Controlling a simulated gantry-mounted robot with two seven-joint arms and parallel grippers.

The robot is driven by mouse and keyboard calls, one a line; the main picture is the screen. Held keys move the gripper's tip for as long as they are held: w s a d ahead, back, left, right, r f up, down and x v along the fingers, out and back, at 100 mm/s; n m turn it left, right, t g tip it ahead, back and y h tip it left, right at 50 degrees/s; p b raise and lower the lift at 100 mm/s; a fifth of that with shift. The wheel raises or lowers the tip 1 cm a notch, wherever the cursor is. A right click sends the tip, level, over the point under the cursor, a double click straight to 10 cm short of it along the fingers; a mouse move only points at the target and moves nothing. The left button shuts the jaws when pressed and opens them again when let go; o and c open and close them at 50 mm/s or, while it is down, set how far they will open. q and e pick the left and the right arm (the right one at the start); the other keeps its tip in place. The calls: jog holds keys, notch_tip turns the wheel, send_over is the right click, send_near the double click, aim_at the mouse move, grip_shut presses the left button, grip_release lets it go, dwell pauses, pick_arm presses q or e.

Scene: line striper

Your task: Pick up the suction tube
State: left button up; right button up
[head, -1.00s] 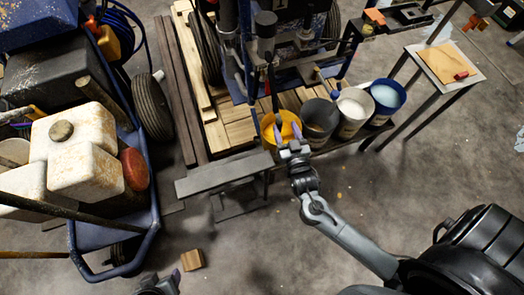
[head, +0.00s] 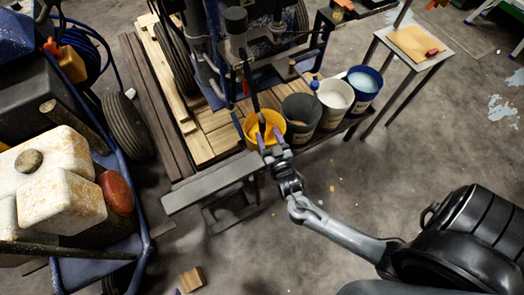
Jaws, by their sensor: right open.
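The dark suction tube (head: 254,92) hangs from the striper's pump, and its lower end reaches into the yellow bucket (head: 249,131). My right gripper (head: 268,137) is open at the bucket's near side. Its two purple fingertips are apart over the bucket's front rim, close to the tube's lower end and either side of its line in the picture. I cannot tell whether they touch the tube. Only what seems to be a purple fingertip of my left gripper (head: 178,291) shows at the bottom edge, so its jaws are hidden.
A grey bucket (head: 300,111), a white bucket (head: 335,100) and a blue bucket (head: 363,84) stand in a row right of the yellow one. A grey plank (head: 210,187) lies close left of my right gripper. A wooden block (head: 190,280) lies on open floor.

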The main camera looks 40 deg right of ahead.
aim_at(263, 125)
jog(key=b+x, duration=0.2)
jog(key=x, duration=0.4)
jog(key=shift+w+b, duration=0.1)
jog(key=shift+b, duration=0.3)
jog(key=shift+c, duration=1.2)
jog(key=c, duration=0.7)
grip_shut()
jog(key=shift+r, duration=0.1)
